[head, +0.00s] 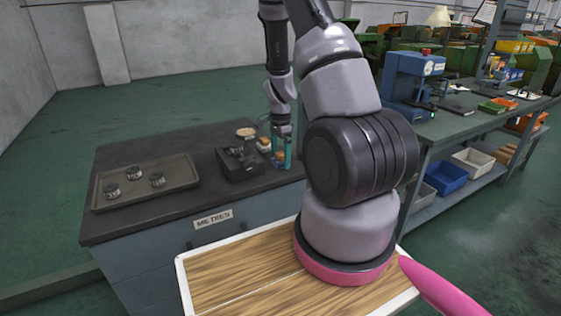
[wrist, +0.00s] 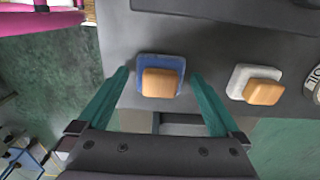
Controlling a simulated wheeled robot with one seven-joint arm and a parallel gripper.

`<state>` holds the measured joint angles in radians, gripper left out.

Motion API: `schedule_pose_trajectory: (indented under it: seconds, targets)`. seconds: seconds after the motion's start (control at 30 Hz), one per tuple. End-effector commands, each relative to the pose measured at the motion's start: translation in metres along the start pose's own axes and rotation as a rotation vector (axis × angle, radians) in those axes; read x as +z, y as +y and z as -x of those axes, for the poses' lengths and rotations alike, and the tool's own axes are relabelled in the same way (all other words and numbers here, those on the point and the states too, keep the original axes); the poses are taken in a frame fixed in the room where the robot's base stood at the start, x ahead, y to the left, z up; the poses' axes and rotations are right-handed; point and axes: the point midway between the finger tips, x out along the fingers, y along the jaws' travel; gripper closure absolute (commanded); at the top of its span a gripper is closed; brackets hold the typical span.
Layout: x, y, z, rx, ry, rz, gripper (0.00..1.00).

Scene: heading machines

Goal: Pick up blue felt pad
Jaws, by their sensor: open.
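The blue felt pad (wrist: 145,62) lies flat on the dark bench top in the wrist view, close to the bench edge. An orange-tan block (wrist: 160,82) sits on it and covers part of it. My gripper (wrist: 157,78) is open, with its teal fingers on the left and right of the pad and block. I cannot tell whether the fingers touch the pad. In the head view my gripper (head: 281,155) is over the right end of the bench. The pad cannot be made out clearly there.
A white pad (wrist: 238,78) with another orange-tan block (wrist: 264,92) lies to the right in the wrist view. In the head view, a black device (head: 240,165) stands left of my gripper. A tray (head: 120,200) with several small cylinders is farther left on the bench (head: 215,193).

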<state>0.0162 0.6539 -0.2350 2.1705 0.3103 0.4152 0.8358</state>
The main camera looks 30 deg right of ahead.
Motion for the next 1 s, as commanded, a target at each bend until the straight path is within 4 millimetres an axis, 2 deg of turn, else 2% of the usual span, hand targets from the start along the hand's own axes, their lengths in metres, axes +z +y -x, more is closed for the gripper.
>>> schedule_pose_trajectory:
  seconds: [0.07, 0.27, 0.3, 0.53, 0.63, 1.0]
  targets:
    - [0.0, 0.0, 0.0, 0.0, 0.0, 0.0, 0.0]
    - [0.0, 0.0, 0.001, 0.0, 0.0, 0.0, 0.73]
    - [0.0, 0.0, 0.001, 0.0, 0.0, 0.0, 0.8]
    - [0.0, 0.0, 0.002, -0.001, 0.0, 0.0, 0.8]
    - [0.0, -0.001, 0.011, -0.004, 0.001, 0.0, 0.8]
    - [0.0, -0.001, 0.081, -0.004, 0.001, 0.0, 0.8]
